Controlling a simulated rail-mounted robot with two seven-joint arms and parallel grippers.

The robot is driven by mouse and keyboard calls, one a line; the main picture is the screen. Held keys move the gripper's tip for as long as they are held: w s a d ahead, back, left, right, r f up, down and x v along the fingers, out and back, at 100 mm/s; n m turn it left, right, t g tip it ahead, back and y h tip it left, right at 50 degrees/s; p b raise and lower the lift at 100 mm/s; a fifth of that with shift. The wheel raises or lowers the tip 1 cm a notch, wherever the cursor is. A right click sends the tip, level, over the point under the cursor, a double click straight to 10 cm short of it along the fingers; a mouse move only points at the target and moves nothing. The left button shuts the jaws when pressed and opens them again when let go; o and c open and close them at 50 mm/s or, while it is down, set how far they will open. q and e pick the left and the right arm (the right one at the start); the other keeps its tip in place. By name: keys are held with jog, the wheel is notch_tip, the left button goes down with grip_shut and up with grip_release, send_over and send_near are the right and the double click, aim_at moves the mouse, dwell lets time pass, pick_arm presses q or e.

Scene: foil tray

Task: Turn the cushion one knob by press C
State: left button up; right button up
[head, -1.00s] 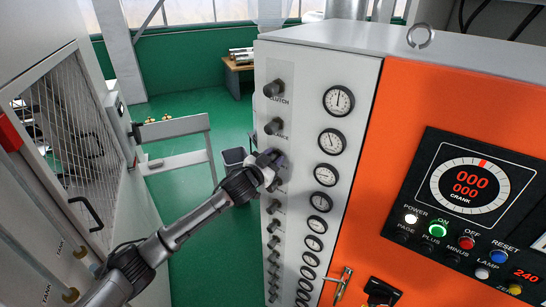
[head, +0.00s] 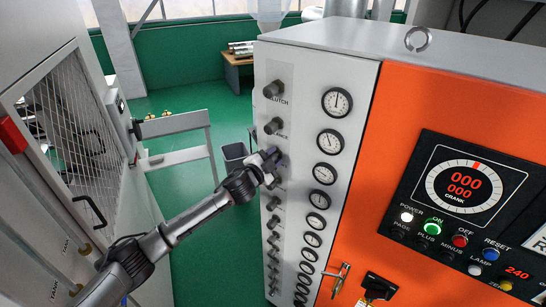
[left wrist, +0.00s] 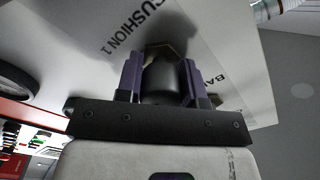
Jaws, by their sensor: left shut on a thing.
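My left gripper (head: 272,160) is at the third knob from the top of the grey panel (head: 318,58). In the left wrist view its two purple fingers (left wrist: 162,85) stand on either side of a dark round knob (left wrist: 162,78) and are shut on it. The label CUSHION 1 (left wrist: 136,30) is printed on the panel beside this knob. In the head view the gripper hides most of the knob. I cannot make out the knob's pointer angle. My right gripper is not in view.
A column of similar black knobs runs above and below, such as the clutch knob (head: 273,90). A column of round gauges (head: 330,141) is beside it. The orange front (head: 405,120) carries a crank display (head: 463,187) and buttons. A mesh-door cabinet (head: 65,130) stands left.

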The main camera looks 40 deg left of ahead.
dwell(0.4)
pick_arm(q)
jog(key=o, duration=0.9)
jog(key=shift+s, duration=0.45)
jog(key=s+b, duration=0.1)
jog(key=s, duration=0.3)
jog(key=s+b, duration=0.2)
jog(key=s, duration=0.2)
jog(key=s+b, duration=0.1)
jog(key=s, duration=0.4)
jog(key=shift+d, duration=0.4)
jog(key=shift+w, duration=0.1)
